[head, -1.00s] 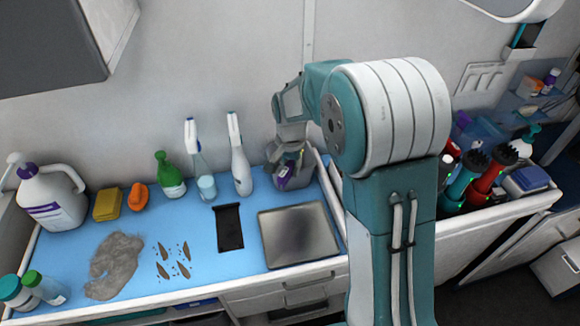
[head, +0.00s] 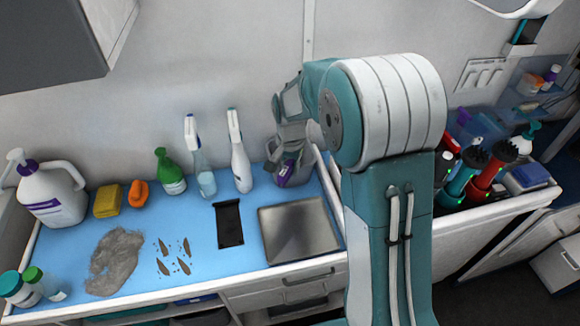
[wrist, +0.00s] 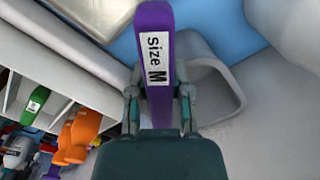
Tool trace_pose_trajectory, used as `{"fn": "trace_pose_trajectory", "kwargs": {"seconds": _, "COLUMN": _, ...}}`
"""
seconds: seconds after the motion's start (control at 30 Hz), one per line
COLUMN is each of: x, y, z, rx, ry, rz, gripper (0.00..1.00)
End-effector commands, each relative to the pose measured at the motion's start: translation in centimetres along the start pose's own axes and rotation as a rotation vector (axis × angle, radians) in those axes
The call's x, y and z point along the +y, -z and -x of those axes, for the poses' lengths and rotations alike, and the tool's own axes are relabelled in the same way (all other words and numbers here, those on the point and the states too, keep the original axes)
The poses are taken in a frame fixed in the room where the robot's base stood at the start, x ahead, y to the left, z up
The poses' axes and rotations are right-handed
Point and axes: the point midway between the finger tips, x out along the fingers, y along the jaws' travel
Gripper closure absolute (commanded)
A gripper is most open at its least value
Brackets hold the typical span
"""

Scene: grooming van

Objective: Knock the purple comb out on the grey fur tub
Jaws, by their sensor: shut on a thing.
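The purple comb (wrist: 155,70) carries a white label reading "Size M" and fills the middle of the wrist view. My gripper (wrist: 158,92) is shut on it, one finger on each side. In the head view my gripper (head: 290,150) is at the back right of the counter, with the purple comb (head: 286,172) partly hidden in it. I cannot tell whether the comb touches the tub.
The blue counter (head: 195,275) bears a metal plate (head: 299,232), a black tray (head: 229,224), a grey fur clump (head: 114,262) and brown scraps (head: 173,257). Spray bottles (head: 240,165) stand left of the tub. A bin of clippers (head: 489,172) is at the right.

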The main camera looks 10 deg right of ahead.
Motion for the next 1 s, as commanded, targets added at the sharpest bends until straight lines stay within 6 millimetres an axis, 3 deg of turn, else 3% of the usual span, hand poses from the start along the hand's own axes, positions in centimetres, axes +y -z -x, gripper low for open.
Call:
{"fn": "trace_pose_trajectory", "kwargs": {"seconds": 0.43, "x": 0.0, "y": 0.0, "z": 0.0, "rx": -0.003, "ry": -0.002, "rz": 0.0, "gripper": 1.0}}
{"fn": "trace_pose_trajectory", "kwargs": {"seconds": 1.0, "x": 0.0, "y": 0.0, "z": 3.0, "rx": 0.0, "ry": 0.0, "rz": 0.0, "gripper": 1.0}}
